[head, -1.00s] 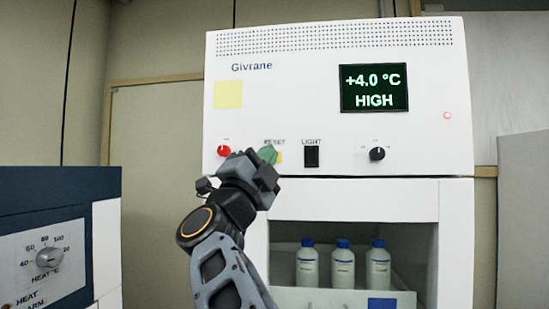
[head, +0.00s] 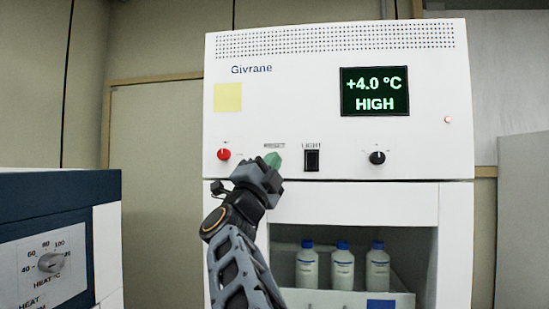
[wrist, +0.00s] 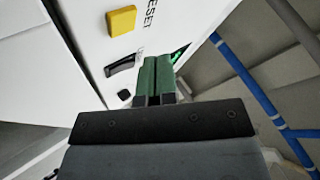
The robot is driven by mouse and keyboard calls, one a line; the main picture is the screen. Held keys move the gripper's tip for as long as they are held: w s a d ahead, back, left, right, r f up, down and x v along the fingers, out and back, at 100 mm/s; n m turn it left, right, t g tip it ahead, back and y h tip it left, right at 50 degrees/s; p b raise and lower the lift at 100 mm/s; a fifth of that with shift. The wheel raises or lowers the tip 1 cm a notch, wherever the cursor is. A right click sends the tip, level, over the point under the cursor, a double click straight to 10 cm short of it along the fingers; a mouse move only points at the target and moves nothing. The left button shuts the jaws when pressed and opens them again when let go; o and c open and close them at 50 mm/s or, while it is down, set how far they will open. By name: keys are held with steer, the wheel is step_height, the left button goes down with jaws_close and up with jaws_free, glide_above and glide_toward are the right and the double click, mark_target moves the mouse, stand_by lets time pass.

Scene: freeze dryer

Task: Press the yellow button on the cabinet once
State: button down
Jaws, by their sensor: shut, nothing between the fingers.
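The white cabinet (head: 300,110) has a control panel with a green-lit display. The yellow button (wrist: 121,20) shows in the wrist view as a raised square beside the RESET lettering, at the upper left of my fingertips. In the head view my gripper (head: 272,160) covers the spot below the RESET label, so the button is hidden there. My gripper also shows in the wrist view (wrist: 155,75), its two green fingers shut together with nothing between them. The fingertips point at the panel, apart from the button in the wrist view; whether they touch the panel I cannot tell.
A black light switch (head: 312,160) sits just right of my gripper, and a red knob (head: 223,154) to its left. A black knob (head: 377,157) is further right. Several bottles (head: 342,268) stand in the open bay below. A blue-topped heater unit (head: 50,240) is at left.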

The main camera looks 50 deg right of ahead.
steer(key=shift+w+d, duration=0.6)
steer(key=shift+d, duration=0.35)
steer(key=shift+d, duration=0.15)
stand_by(1.5)
steer(key=shift+w+d, duration=0.2)
steer(key=shift+w+d, duration=0.15)
steer(key=shift+d, duration=0.15)
stand_by(0.8)
steer(key=shift+a, duration=0.1)
stand_by(0.3)
steer(key=shift+s+a+b, duration=0.4)
steer(key=shift+a+b, duration=0.1)
steer(key=shift+a, duration=0.05)
steer(key=shift+a, duration=0.1)
steer(key=shift+s+a+b, duration=0.45)
steer(key=shift+s+a, duration=0.25)
steer(key=shift+a, duration=0.35)
steer(key=shift+s+a+b, duration=0.4)
steer(key=shift+s+a, duration=0.25)
steer(key=shift+a, duration=0.35)
